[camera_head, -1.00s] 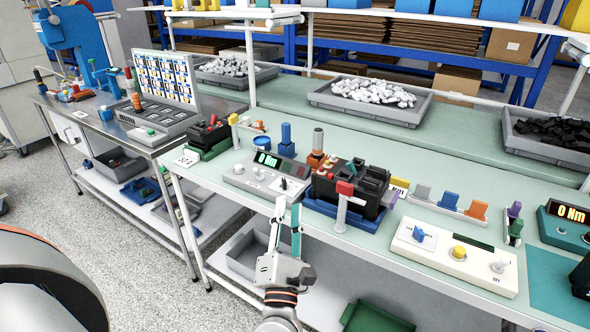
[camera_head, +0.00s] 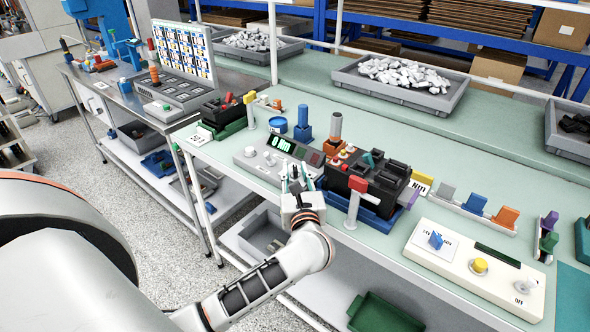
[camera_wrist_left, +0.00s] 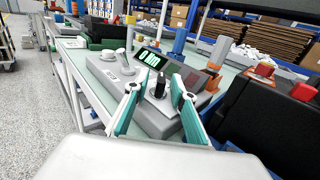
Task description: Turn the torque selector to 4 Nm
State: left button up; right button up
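The grey control box (camera_head: 258,166) stands near the table's front edge. Its green display (camera_head: 284,145) reads "0 Nm", and it also shows in the left wrist view (camera_wrist_left: 148,57). A black upright knob (camera_wrist_left: 159,86) sits on its right part, with two pale knobs farther left (camera_wrist_left: 120,58). I cannot read any scale by the black knob. My left gripper (camera_head: 291,172) is over the box's front. In the left wrist view its two teal-padded fingers (camera_wrist_left: 155,98) are open, one on each side of the black knob, with gaps visible. My right gripper is not in view.
A black breaker block (camera_head: 365,175) on a blue base stands just right of the gripper, with a red-topped post (camera_head: 355,196) in front. A cream panel (camera_head: 470,264) lies farther right. Blue (camera_head: 304,124) and orange (camera_head: 334,143) holders stand behind the box.

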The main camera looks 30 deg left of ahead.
pick_arm(q)
jog(key=shift+w+a, duration=0.3)
grip_shut()
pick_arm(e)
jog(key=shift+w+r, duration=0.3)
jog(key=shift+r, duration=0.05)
